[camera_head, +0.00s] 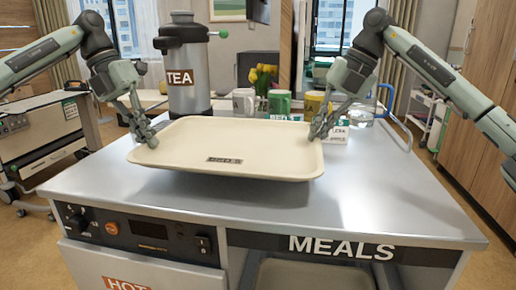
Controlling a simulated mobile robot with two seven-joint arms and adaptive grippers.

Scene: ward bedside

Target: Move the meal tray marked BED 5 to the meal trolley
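The cream meal tray (225,140) has a dark label reading BED 5 near its front rim and is empty. It is over the metal top of the meal trolley (400,205), which carries a MEALS sign. A shadow under the front rim suggests that the tray is slightly above the top; I cannot tell whether its back touches. My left gripper (147,137) is at the tray's left rim, with its fingers closed around the edge. My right gripper (319,130) is at the right rim in the same way. The fingertips are partly hidden by the rim.
A clear jug (360,112) stands at the back right. The trolley's front right top is clear.

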